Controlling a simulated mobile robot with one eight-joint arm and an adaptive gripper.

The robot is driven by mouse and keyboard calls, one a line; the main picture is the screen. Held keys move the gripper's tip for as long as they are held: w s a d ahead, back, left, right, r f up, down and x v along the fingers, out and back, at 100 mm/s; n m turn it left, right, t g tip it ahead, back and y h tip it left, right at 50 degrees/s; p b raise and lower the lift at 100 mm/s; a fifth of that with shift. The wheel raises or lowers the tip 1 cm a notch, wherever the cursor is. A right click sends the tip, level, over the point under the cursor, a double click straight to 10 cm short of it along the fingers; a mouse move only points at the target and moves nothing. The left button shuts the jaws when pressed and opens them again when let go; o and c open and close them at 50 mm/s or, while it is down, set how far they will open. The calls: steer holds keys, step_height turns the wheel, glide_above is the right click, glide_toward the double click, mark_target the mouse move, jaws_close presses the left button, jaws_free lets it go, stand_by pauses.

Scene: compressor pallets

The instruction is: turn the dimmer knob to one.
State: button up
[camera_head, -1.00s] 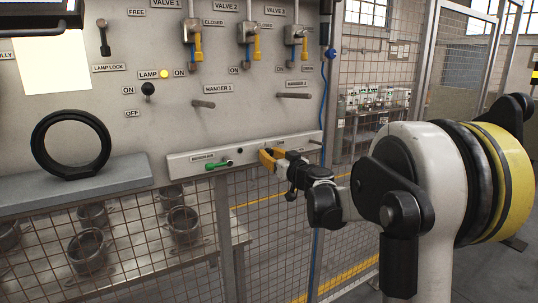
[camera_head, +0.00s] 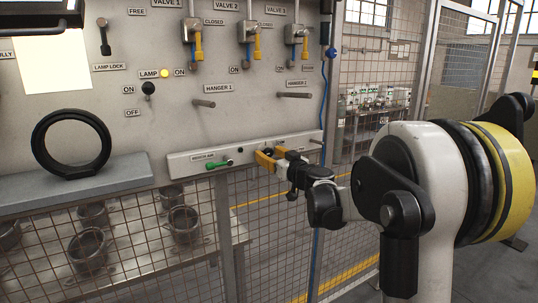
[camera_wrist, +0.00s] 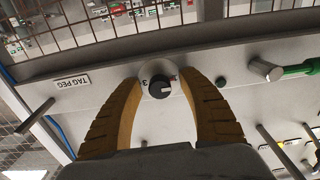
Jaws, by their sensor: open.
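The dimmer knob (camera_wrist: 160,87) is a small round black knob with a light pointer mark on a pale dial, on the grey rail below the panel. A digit like 3 shows beside it in the wrist view. My gripper (camera_wrist: 158,90) has two yellow-orange fingers spread on either side of the knob, with a gap to it on both sides. In the head view my gripper (camera_head: 267,158) is at the rail, right of the green handle, and its fingers partly hide the knob area.
A green handle (camera_head: 218,165) sits on the rail left of my gripper. A tag peg (camera_wrist: 35,117) sticks out on the other side. Hanger pegs (camera_head: 204,103) and valve levers (camera_head: 257,48) stand above. A black ring (camera_head: 40,140) rests on a grey shelf at left.

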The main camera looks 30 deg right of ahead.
steer(key=s, duration=1.2)
steer(key=shift+d, duration=0.2)
steer(key=s+a+f+n+g+y+b, duration=0.1)
steer(key=s+a+f+g+y+b, duration=0.2)
steer(key=a+f, duration=0.5)
steer(key=s+a+f+n+g+b, duration=0.1)
steer(key=s+a+f+g+b, duration=0.15)
steer(key=s+a, duration=0.6)
steer(key=s+a+f+m+g+h+b, duration=0.1)
steer(key=s+a+f+g+b, duration=0.1)
steer(key=s+f, duration=0.5)
steer(key=s+a+f+m+g+h+b, duration=0.1)
steer(key=s+a+f+g+h+b, duration=0.1)
steer(key=s+f, duration=0.6)
steer(key=shift+s+a+f+m+g+h+b, duration=0.2)
steer(key=shift+a+f+m+g+h+b, duration=0.15)
steer(key=shift+a+g, duration=0.4)
